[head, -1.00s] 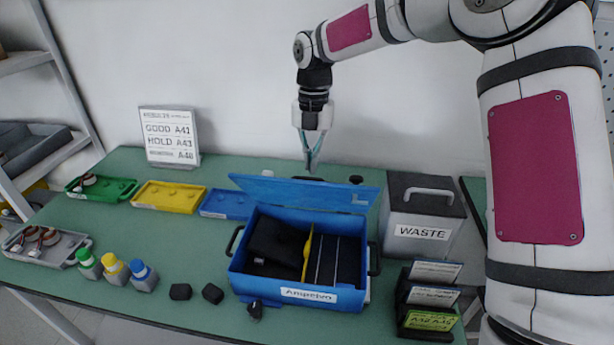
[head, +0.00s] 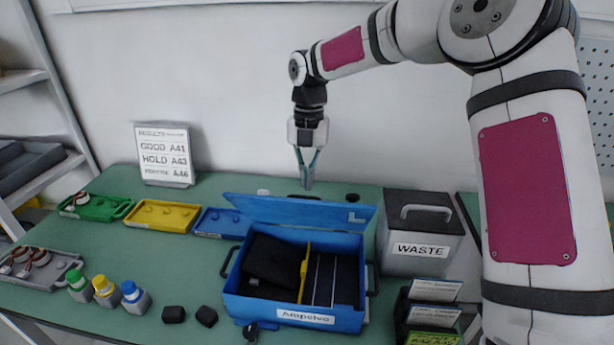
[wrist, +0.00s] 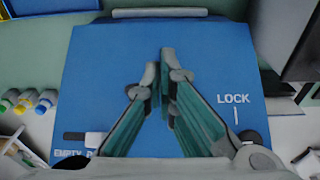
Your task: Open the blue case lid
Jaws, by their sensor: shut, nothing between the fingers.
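The blue case (head: 290,312) stands on the green bench with its blue lid (head: 300,211) raised, tilted up at the back edge. The black lining, a yellow divider (head: 304,274) and dark compartments show inside. A white label is on the case front. My gripper (head: 307,182) is above and just behind the lid's upper edge, pointing down, its fingers together with nothing between them. In the wrist view my gripper (wrist: 160,60) shows over a blue surface (wrist: 95,70) marked LOCK. Whether the fingertips touch the lid cannot be told.
The grey WASTE bin (head: 421,250) stands right of the case, with card holders (head: 432,312) in front. Green (head: 95,207), yellow (head: 162,216) and blue (head: 220,222) trays lie left, with a results sign (head: 165,156) behind. Small bottles (head: 106,290) and black blocks sit front left.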

